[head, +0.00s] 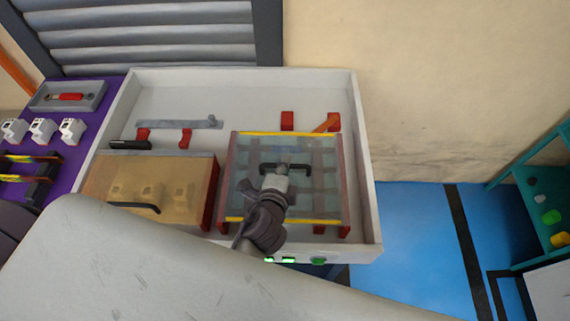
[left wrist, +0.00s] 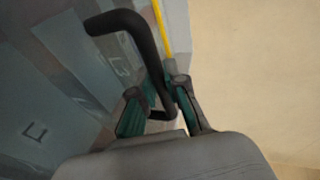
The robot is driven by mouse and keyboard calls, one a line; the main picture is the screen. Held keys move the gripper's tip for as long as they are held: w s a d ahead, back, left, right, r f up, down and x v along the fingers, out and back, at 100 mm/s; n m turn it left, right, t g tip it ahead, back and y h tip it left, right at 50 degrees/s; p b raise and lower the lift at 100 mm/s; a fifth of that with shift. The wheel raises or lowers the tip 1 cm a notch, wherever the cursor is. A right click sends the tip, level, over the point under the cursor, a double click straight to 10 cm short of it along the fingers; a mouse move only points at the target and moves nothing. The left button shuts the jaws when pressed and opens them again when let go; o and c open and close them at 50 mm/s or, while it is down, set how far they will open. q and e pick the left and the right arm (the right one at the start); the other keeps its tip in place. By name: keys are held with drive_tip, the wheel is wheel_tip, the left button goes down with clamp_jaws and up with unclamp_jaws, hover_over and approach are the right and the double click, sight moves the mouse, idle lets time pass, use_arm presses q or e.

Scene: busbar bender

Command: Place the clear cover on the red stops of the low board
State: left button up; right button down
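The clear cover (head: 318,185) is a see-through sheet with yellow front and back edges, dark red side strips and a black handle (head: 298,168). It sits at the right of the white tray-like unit. My left gripper (head: 282,172) is over its middle, at the handle. In the left wrist view the handle (left wrist: 137,30) runs between the close-set fingers (left wrist: 160,100), which appear shut on it. Red stops show behind the cover (head: 287,121) and at its front (head: 319,229). Whether the cover touches the front stops cannot be told. My right gripper is not in view.
An amber cover (head: 110,185) with a black handle is beside it on the left. A grey bar (head: 195,124) lies behind that, near two red stops (head: 185,137). The unit's white rim (head: 362,170) borders the right. Green-lit controls (head: 288,260) are in front.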

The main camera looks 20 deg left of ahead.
use_arm(q)
drive_tip(key=o, duration=0.4)
drive_tip(key=shift+r, duration=0.35)
drive_tip(key=b+v, duration=0.1)
drive_tip(key=v, duration=0.9)
drive_tip(key=shift+s+f+b, duration=0.1)
drive_tip(key=shift+s+b, duration=0.2)
drive_tip(key=shift+b, duration=0.1)
drive_tip(key=shift+v, duration=0.75)
